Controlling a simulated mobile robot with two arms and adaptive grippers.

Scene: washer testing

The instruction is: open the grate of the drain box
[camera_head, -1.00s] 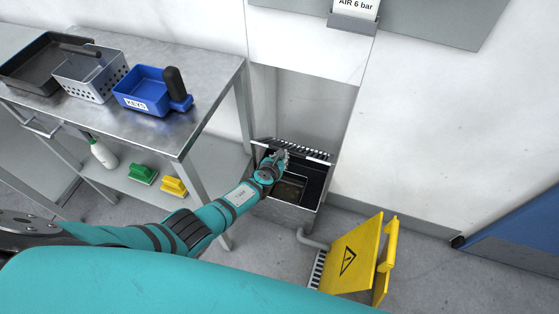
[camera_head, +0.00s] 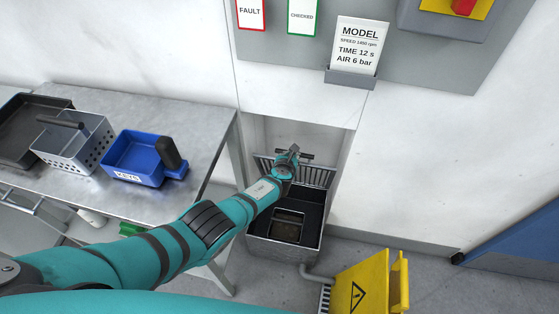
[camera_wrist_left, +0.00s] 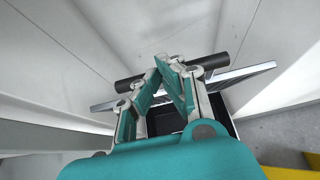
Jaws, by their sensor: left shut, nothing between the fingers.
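The drain box (camera_head: 272,250) stands low in the wall recess. Its grate (camera_head: 318,177) is raised at the back edge and stands steeply, leaving the box open from above. A basket-like insert (camera_head: 287,226) shows inside. My left gripper (camera_head: 292,153) is at the top of the raised grate, by its dark handle bar (camera_head: 308,156). In the left wrist view the fingers (camera_wrist_left: 170,64) are shut with their tips together and nothing between them. The handle bar (camera_wrist_left: 211,61) shows on both sides of the fingers; whether they touch it cannot be told. My right gripper is out of view.
A steel table (camera_head: 205,130) at left holds a blue KEYS bin (camera_head: 135,158), a perforated basket (camera_head: 85,145) and a dark tray (camera_head: 22,125). A yellow warning sign (camera_head: 362,285) stands right of the box, near a grey pipe (camera_head: 317,276). Recess walls flank the grate.

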